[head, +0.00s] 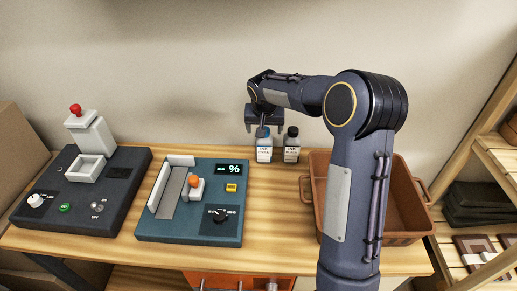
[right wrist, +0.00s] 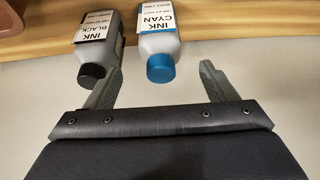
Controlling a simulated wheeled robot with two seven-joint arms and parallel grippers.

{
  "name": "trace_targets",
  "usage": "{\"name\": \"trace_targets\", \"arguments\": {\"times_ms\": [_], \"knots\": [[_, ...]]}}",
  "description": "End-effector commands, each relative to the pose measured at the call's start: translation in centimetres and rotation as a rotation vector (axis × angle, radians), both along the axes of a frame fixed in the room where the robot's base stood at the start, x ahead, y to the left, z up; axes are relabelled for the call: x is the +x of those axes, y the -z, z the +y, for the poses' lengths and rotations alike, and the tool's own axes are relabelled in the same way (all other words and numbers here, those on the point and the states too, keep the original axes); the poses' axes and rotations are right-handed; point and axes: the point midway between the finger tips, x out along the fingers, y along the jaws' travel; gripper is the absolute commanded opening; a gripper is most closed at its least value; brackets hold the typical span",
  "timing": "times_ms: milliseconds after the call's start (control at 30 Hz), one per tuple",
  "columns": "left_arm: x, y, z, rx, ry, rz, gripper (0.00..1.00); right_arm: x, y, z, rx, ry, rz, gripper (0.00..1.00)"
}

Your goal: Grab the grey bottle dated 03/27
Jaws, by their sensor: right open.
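Two grey bottles stand side by side at the back of the table. The cyan ink bottle (head: 264,152) has a blue cap and a label reading INK CYAN in the right wrist view (right wrist: 158,42). The black ink bottle (head: 291,151) has a black cap and a label reading INK BLACK, also in the right wrist view (right wrist: 97,38). The date print is too small to read. My right gripper (head: 263,126) is open above the cyan bottle. In the right wrist view its fingers (right wrist: 161,74) lie either side of the cyan cap, apparently not gripping it. My left gripper is out of view.
A brown crate (head: 407,238) stands right of the bottles, partly hidden by my right arm. A teal device (head: 190,228) and a dark press device (head: 115,170) stand at left. Shelves (head: 490,150) are at far right. Table between devices and crate is clear.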

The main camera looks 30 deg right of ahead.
Motion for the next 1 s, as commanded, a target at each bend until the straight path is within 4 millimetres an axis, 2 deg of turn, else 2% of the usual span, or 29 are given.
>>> {"name": "trace_targets", "arguments": {"times_ms": [600,867,1000], "knots": [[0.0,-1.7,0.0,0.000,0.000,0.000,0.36,2.6,6.8,-1.5,-0.002,0.001,0.002,0.78],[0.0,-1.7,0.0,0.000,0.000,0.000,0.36,2.8,7.2,-1.6,-0.002,0.001,0.000,0.78],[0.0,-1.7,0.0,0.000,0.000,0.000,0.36,2.8,7.2,-1.6,-0.002,0.001,0.000,0.62]]}}
